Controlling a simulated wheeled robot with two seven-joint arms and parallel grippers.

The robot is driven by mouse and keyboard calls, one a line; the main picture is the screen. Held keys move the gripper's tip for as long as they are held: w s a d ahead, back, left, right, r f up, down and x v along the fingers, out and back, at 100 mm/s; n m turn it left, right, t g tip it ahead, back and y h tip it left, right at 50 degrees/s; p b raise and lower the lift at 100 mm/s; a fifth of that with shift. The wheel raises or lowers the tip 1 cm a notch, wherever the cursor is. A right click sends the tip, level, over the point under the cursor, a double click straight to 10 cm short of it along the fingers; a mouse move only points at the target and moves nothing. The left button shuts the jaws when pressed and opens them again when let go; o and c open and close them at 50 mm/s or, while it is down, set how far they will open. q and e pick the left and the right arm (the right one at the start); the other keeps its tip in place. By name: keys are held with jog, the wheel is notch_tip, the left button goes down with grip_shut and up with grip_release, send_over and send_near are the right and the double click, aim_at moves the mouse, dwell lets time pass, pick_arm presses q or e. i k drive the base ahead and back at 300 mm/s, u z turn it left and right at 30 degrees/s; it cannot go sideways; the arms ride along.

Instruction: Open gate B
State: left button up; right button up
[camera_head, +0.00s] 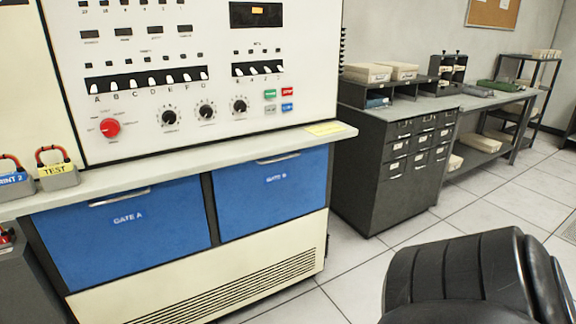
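Gate B (270,198) is the right-hand blue panel below the console's grey ledge. It carries a white "GATE B" label and has a metal handle (278,159) along its top edge. It looks closed, flush with the cabinet front. Gate A (128,238) is the wider blue panel to its left, with its own handle (119,196), and also looks closed. Neither of my grippers shows in the view.
The console panel (205,70) has switches, knobs and a red knob. "TEST" (57,170) and "PRINT 2" boxes sit on the ledge (200,160). A black chair (450,270) stands front right. A drawer cabinet (385,165) stands right of the console. Tiled floor (350,255) lies between.

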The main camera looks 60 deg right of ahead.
aim_at(256, 196)
jog(key=u, duration=1.5)
jog(key=k, duration=0.1)
jog(key=z, duration=2.55)
